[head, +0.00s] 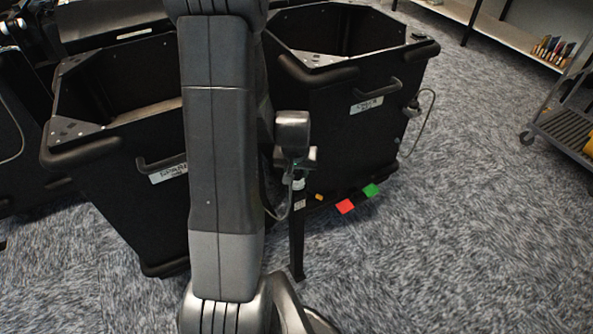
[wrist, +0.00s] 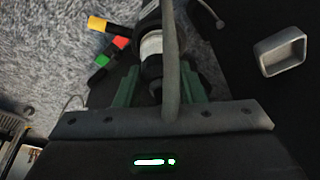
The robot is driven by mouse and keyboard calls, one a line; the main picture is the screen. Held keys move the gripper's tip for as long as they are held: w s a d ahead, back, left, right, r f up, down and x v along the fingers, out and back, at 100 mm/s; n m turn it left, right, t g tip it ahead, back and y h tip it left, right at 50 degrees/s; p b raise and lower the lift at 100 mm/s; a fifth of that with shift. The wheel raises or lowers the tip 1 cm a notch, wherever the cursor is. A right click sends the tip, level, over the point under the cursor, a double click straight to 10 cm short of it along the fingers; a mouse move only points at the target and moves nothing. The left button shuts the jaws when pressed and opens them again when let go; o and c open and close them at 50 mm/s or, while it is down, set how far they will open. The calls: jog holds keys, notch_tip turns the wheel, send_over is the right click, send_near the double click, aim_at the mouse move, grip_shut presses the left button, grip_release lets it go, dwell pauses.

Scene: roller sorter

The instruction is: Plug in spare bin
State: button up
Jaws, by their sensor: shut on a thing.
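My gripper (wrist: 166,78) is shut on a black plug (wrist: 150,66) with a white band. A thick grey cable runs from the plug across the wrist view. In the head view, my gripper (head: 298,176) is partly hidden by my arm, in front of the gap between two black bins. The left bin (head: 115,190) has a white label, seemingly "Spare Bin", partly covered by my arm. The right bin (head: 345,140) also has a white label. A grey square frame (wrist: 280,51) sits on a black surface at the right of the wrist view. No socket is clearly visible.
A slim black post (head: 297,240) stands below my gripper. A looped cable (head: 427,115) hangs on that bin's right side. A cart (head: 568,130) stands far right; carpet between is clear.

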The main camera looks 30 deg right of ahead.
jog(key=shift+f+b, duration=0.4)
jog(key=shift+f, duration=0.05)
dwell(0.5)
jog(key=o, duration=1.1)
jog(key=shift+o, duration=0.2)
jog(key=shift+r, duration=0.1)
jog(key=p+v, duration=0.2)
jog(key=v, duration=1.1)
jog(key=shift+r, duration=0.4)
jog(key=shift+s+f, duration=0.1)
jog(key=shift+f, duration=0.05)
jog(key=b+x, duration=0.2)
jog(key=x, duration=1.1)
jog(key=shift+f, duration=0.3)
jog(key=shift+r, duration=0.15)
